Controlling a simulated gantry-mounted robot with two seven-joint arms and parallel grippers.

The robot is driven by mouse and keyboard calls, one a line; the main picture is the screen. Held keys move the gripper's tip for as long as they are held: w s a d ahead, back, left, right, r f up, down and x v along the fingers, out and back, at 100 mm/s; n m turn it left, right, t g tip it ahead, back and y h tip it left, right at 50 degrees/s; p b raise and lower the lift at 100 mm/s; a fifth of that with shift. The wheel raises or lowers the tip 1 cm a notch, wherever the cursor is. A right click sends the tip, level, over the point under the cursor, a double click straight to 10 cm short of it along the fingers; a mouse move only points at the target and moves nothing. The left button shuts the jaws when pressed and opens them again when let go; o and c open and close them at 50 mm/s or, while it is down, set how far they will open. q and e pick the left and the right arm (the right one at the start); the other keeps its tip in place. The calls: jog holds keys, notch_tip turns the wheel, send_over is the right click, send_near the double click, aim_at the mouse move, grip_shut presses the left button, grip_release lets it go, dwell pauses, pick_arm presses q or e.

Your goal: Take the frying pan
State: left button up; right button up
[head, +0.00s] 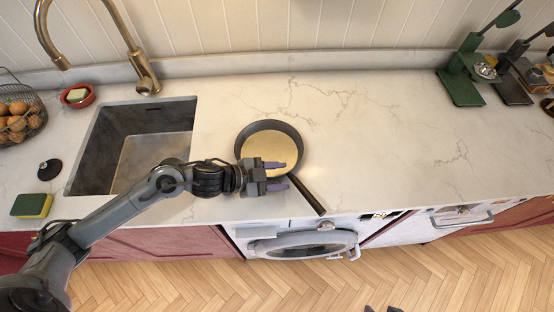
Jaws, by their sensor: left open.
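The frying pan (270,143) lies on the marble counter to the right of the sink. It has a dark rim, a tan inner surface and a dark handle (308,195) that points toward the counter's front edge. My left gripper (284,176) is open over the pan's near side, its fingers pointing right toward the base of the handle. The fingers hide part of the pan's near rim. I cannot tell whether they touch it. Of my right arm, only dark tips (382,309) that may be its gripper show at the bottom edge.
The sink (150,160) with a brass faucet (146,78) is at left. An egg basket (18,115), a red soap dish (77,96) and a sponge (32,205) stand around it. Green and black stands (462,85) are at the back right. The counter right of the pan is clear.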

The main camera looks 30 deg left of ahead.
pick_arm(q)
grip_shut()
jog(key=shift+s+f, duration=0.1)
jog(key=shift+f, duration=0.15)
dwell(0.9)
jog(key=shift+r, duration=0.1)
